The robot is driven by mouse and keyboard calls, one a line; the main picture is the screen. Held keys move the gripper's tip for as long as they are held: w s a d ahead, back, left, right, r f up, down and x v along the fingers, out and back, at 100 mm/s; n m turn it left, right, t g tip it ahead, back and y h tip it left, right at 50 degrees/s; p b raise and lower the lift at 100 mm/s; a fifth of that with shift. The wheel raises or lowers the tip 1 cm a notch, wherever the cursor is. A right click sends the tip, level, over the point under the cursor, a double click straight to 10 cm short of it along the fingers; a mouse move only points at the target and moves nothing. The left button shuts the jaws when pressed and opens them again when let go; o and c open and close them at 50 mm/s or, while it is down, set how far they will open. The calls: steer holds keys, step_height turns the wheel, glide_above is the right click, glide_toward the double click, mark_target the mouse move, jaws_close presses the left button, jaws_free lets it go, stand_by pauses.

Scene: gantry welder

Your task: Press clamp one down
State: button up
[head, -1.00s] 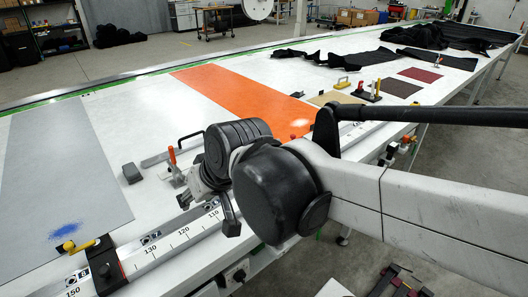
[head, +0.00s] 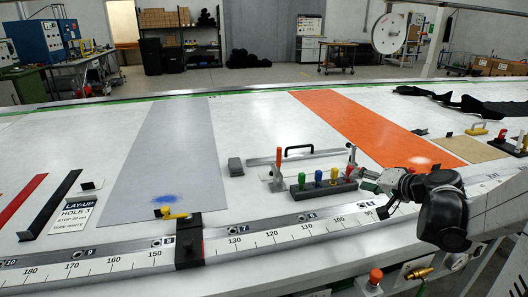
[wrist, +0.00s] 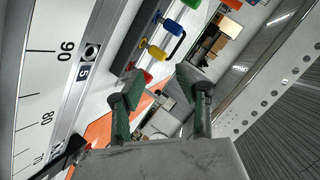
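A toggle clamp with an upright red handle (head: 279,158) stands on the white table left of a black rack (head: 312,190). The rack carries several coloured handles, among them blue, yellow, green and red. I cannot tell which is clamp one. My gripper (head: 369,181) is by the rack's right end in the head view. In the wrist view my gripper (wrist: 160,78) is open, its green-padded fingers apart with nothing seen held. Blue (wrist: 168,24) and yellow (wrist: 153,50) handles show beyond it.
A metal bar with a black handle (head: 297,150) and a grey block (head: 235,167) lie behind the rack. The scale rail (head: 262,238) with its black stop (head: 188,240) runs along the front. A grey sheet (head: 165,140) and an orange strip (head: 365,125) lie flat.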

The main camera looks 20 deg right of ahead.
steer(key=s+d+f+t, duration=0.1)
steer(key=d, duration=0.3)
steer(key=s+d+f+m+h+b, duration=0.1)
steer(key=d, duration=0.2)
steer(key=s+d+f+m+t+b, duration=0.1)
steer(key=d+f, duration=0.1)
steer(key=d, duration=0.2)
steer(key=shift+d+t+h, duration=0.3)
steer(key=shift+d+h, duration=0.05)
steer(key=shift+h, duration=0.05)
steer(key=shift+w+d+m, duration=0.1)
steer(key=shift+m, duration=0.2)
steer(key=b+x, duration=0.1)
steer(key=x, duration=1.2)
steer(key=shift+w, duration=0.25)
jaws_close()
